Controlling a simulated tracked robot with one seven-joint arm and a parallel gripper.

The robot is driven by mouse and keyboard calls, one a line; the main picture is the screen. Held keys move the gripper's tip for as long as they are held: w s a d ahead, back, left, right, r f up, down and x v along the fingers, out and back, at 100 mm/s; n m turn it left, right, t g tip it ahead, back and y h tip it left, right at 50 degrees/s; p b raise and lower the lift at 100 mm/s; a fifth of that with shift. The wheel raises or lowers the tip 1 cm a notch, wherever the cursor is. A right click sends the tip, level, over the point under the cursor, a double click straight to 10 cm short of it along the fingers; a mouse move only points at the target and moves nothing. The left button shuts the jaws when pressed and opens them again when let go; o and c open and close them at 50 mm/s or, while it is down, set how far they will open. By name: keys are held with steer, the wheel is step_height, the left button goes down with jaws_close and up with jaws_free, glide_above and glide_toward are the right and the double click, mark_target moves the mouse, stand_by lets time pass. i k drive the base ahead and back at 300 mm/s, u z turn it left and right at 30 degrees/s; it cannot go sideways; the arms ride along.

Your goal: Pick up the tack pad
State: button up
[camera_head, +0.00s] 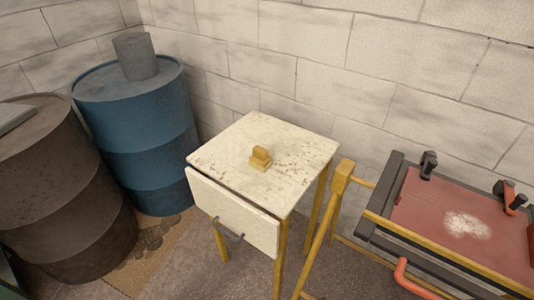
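A small yellow-tan block with a raised upper part (261,158) sits near the middle of the worn white top of a small side table (290,153). It is the only object on that top and may be the tack pad; its details are too small to be sure. A red pad-like surface with a pale powdery patch (430,215) lies on a dark frame at the right. My gripper is not in view.
The table's drawer front (232,215) has a metal handle and stands slightly out. A blue drum (140,125) carries a grey can (135,56), with a brown drum (60,190) beside it. A yellow-railed bench (330,215) with clamps and an orange-red bent handle stands right. A block wall closes the back.

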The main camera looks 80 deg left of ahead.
mark_target(259, 160)
steer(key=z, duration=0.85)
steer(key=i, duration=0.1)
steer(key=u, duration=3.05)
steer(key=i, duration=0.2)
steer(key=u, duration=1.45)
steer(key=k, duration=1.25)
steer(key=z, duration=0.5)
steer(key=i, duration=0.75)
